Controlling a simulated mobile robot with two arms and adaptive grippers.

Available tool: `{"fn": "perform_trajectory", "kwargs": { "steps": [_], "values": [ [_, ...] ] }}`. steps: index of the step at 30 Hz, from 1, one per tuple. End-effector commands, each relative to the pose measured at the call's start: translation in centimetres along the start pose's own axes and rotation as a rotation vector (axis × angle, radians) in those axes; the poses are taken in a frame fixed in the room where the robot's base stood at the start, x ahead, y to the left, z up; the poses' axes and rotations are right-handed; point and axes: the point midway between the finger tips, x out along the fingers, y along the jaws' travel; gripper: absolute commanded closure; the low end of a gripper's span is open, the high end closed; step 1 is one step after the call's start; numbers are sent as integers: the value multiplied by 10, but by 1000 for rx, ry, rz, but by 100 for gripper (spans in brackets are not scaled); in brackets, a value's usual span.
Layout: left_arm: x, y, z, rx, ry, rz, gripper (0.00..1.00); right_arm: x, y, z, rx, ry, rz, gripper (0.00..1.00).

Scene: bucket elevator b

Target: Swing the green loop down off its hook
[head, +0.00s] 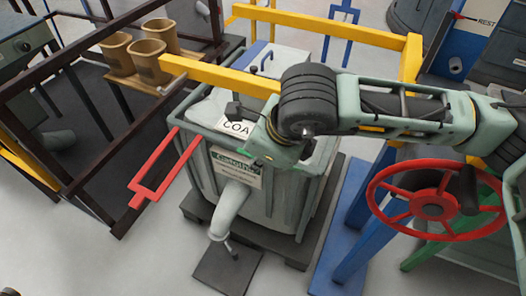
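I cannot make out a green loop or its hook in the head view; they may be hidden behind my arm or out of frame. A red rectangular loop (165,172) sticks out at the left of the grey bin. A blue loop (341,28) stands behind the yellow rail. My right arm comes in from the right and reaches over the bin. My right gripper (250,138) is at its end, above the bin's near edge by the label. Its fingers are mostly hidden by the wrist. My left gripper is not in view.
A grey bin (283,208) with a spout stands on a dark pallet in the middle. Yellow rails (320,28) cross behind it. A red handwheel (433,208) and blue posts stand at right. Brown buckets (149,61) sit at upper left by a dark frame. Floor shows at lower left.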

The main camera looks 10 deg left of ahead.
Motion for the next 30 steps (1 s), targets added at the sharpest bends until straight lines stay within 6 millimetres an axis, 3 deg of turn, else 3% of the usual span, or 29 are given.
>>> {"fn": "perform_trajectory", "kwargs": {
  "steps": [12,13,14,23,30],
  "values": [
    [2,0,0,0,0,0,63,5,5,-4,14,8,15,100],
    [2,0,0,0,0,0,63,5,5,-4,14,8,15,74],
    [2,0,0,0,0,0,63,5,5,-4,14,8,15,72],
    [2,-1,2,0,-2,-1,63,0,2,-2,9,4,6,72],
    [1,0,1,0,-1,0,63,-34,1,-1,8,2,3,72]
  ]
}}
